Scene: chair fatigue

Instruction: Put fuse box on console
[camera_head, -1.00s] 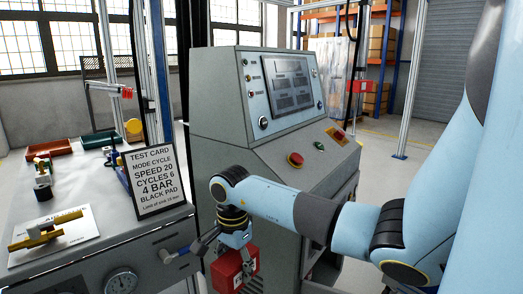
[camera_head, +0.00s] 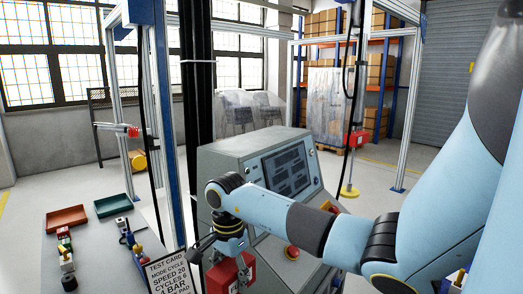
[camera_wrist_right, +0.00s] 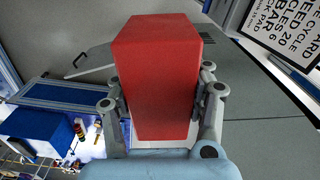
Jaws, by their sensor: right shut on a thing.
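The red fuse box (camera_head: 224,277) is held in my right gripper (camera_head: 232,258), low in the head view, in front of the console. In the right wrist view the fuse box (camera_wrist_right: 160,75) sits between the two grey fingers of the right gripper (camera_wrist_right: 162,92). The grey console (camera_head: 222,153) has a sloped panel with a screen (camera_head: 287,170) and a red button (camera_head: 291,252). My right arm hides part of its front and lower panel. I cannot tell whether the box touches the console. My left gripper is not in view.
A test card (camera_head: 170,274) stands left of the console, on a grey bench (camera_head: 95,262) with a red tray (camera_head: 66,218), a green tray (camera_head: 113,205) and small fittings. A blue upright (camera_head: 166,150) and a black post rise behind. The console's top looks clear.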

